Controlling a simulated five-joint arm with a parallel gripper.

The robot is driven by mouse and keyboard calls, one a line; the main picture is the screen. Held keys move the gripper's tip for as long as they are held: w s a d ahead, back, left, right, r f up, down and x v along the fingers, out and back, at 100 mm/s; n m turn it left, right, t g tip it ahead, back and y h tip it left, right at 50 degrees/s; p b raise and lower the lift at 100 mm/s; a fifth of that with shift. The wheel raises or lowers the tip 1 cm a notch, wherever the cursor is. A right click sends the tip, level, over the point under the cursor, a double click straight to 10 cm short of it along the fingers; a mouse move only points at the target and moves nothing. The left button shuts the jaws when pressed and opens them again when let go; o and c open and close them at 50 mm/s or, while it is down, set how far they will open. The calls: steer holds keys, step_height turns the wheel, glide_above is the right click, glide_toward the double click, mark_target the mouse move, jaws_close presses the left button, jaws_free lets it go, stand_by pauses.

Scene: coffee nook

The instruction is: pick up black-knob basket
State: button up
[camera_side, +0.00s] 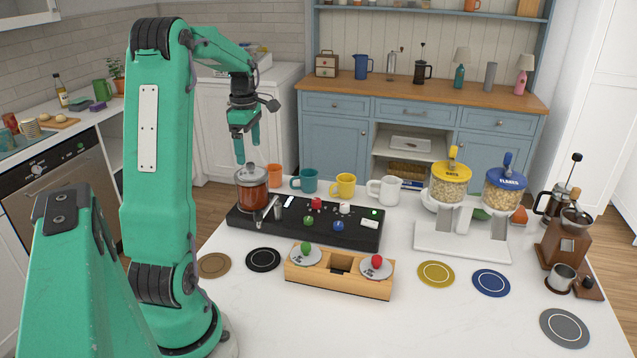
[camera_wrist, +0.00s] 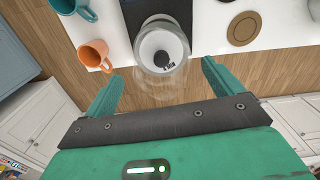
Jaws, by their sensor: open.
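The black-knob basket sits in the mouth of a glass jar of brown liquid (camera_side: 251,192); its lid and knob (camera_side: 250,170) show at the top in the side view. In the wrist view the pale round lid with its black knob (camera_wrist: 165,58) is seen from above, inside the glass. How far the basket reaches down is hidden by the liquid. My gripper (camera_side: 247,152) is open and empty, pointing down just above the jar. In the wrist view its fingers (camera_wrist: 162,72) stand apart on either side of the jar.
The jar stands on the left end of a black station (camera_side: 350,230). An orange mug (camera_side: 275,174) and a teal mug (camera_side: 305,181) are close behind. A wooden stand (camera_side: 340,280) with green-knob and red-knob lids is in front; its middle slot is empty.

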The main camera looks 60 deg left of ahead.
mark_target(250, 163)
steer(key=shift+d+f, duration=0.15)
steer(key=shift+f, duration=2.75)
steer(key=c, duration=1.1)
